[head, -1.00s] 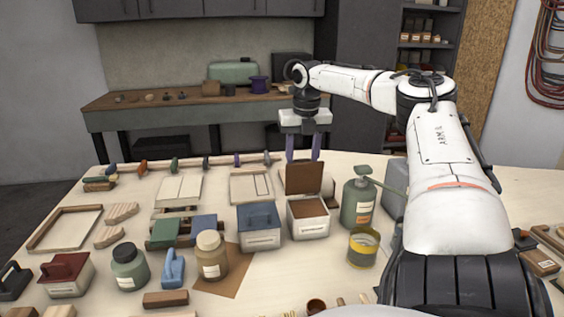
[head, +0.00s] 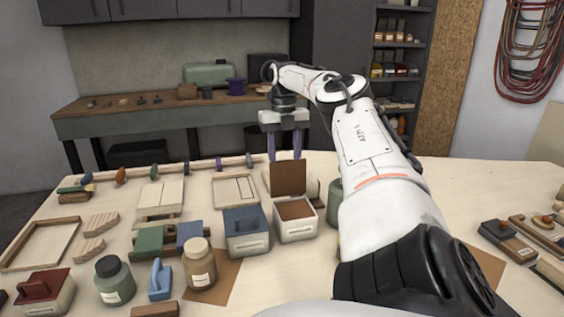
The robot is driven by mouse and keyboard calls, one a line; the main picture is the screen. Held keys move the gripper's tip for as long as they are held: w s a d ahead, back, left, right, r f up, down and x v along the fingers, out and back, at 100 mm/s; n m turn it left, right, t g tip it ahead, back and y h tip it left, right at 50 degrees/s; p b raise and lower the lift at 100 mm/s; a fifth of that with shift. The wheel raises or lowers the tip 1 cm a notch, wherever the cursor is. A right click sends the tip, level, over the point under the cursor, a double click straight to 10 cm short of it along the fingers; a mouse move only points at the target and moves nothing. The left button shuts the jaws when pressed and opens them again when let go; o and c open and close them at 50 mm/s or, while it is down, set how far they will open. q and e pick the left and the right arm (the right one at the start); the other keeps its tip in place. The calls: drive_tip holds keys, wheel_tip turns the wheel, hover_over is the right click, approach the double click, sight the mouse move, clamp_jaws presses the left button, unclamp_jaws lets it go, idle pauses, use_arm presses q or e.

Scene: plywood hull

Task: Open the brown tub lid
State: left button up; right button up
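The brown tub (head: 296,228) is a pale box on the table, right of the blue-lidded tub. Its brown lid (head: 288,178) stands raised, about upright, at the tub's back edge, and the brown inside shows. My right gripper (head: 285,156) points down at the top of the lid, its two purple fingers spread apart. The fingertips end near or behind the lid's top edge; I cannot tell if they touch it. Nothing shows held between them. My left gripper is not in view.
The blue-lidded tub (head: 246,239) stands close on the left. A green bottle (head: 334,203) is on the right, partly hidden by my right arm. Jars (head: 200,270) and a red-lidded tub (head: 45,290) stand in front left. Table space at the back right is clear.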

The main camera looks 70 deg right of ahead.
drive_tip(key=shift+s+f, duration=0.15)
drive_tip(key=shift+s, duration=0.05)
drive_tip(key=o, duration=1.3)
drive_tip(key=shift+d, duration=0.1)
drive_tip(key=shift+w, duration=0.15)
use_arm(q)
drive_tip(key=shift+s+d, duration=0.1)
